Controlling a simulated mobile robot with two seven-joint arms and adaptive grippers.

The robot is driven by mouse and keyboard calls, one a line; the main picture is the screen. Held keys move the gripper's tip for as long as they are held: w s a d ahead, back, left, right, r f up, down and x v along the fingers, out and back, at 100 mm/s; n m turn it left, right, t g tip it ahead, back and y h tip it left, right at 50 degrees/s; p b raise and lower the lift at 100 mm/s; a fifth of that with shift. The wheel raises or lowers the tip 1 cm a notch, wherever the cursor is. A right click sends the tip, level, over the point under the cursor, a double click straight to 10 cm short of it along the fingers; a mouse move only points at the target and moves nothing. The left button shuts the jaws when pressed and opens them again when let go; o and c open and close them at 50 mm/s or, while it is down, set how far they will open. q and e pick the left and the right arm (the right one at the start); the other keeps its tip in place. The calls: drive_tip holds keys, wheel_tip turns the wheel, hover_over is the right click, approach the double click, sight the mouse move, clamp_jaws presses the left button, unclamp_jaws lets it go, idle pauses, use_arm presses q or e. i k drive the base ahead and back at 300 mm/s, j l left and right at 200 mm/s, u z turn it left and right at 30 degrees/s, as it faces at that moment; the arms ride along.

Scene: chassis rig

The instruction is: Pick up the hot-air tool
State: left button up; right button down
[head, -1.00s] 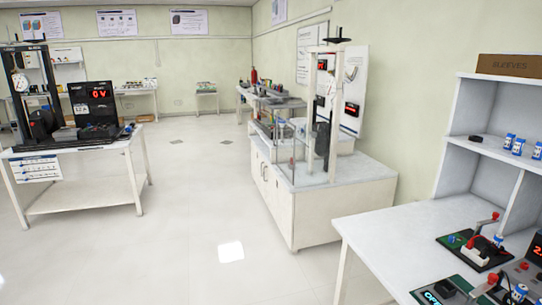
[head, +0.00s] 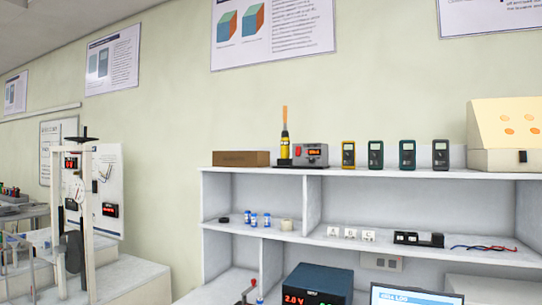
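A yellow and black upright tool with an orange tip (head: 285,135), which looks like the hot-air tool, stands on the top of the white shelf unit. A grey box with a small lit display (head: 311,155) stands right beside it, on its right. The tool's lower end meets a dark base, and I cannot tell how it is held there. Neither of my grippers is in view.
On the shelf top (head: 225,170), a brown box (head: 242,158) is left of the tool; several handheld meters (head: 375,154) and a cream box (head: 507,130) are right. Lower compartments hold small blue-labelled bottles (head: 254,219) and leads (head: 485,248). A power supply (head: 318,284) stands below.

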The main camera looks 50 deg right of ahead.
sight(285, 140)
drive_tip(key=z, duration=1.65)
